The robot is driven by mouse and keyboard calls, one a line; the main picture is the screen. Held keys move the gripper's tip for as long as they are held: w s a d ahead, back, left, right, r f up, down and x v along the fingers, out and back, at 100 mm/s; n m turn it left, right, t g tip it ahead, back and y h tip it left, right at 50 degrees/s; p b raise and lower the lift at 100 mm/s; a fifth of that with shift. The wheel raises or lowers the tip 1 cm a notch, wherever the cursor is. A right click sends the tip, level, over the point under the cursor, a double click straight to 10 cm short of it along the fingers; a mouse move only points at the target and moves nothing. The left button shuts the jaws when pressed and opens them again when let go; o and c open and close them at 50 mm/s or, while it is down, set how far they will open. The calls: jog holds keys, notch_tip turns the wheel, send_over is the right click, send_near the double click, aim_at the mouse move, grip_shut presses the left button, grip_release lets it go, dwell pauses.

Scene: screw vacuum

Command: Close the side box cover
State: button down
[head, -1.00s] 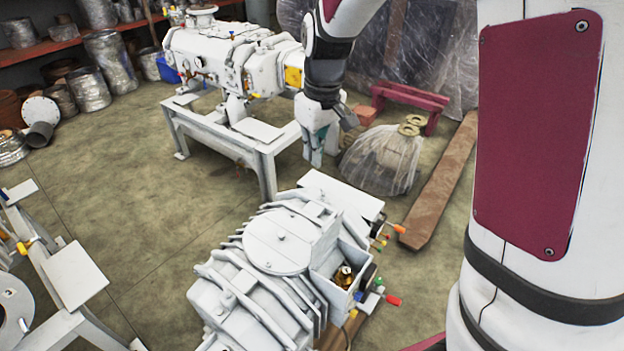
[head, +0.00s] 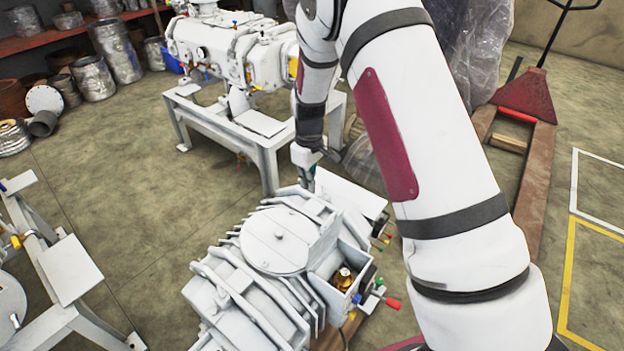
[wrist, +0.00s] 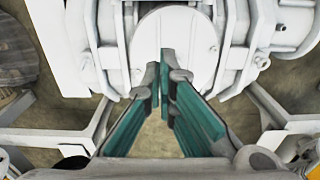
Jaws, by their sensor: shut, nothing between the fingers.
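The side box (head: 330,290) is on the right flank of the near white vacuum pump (head: 245,290). It is open at the top and a brass part shows inside.
Coloured knobs (head: 380,290) stick out beside the box. A second pump on a white stand (head: 262,150) is behind my gripper. A pallet jack (head: 525,100) stands at the right.

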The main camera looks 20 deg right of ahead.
jog(key=s+d+f, duration=0.2)
jog(key=s+f, duration=0.1)
jog(key=f, duration=0.4)
jog(key=shift+p, duration=0.45)
jog(key=shift+s+d, duration=0.1)
jog(key=shift+s+d, duration=0.1)
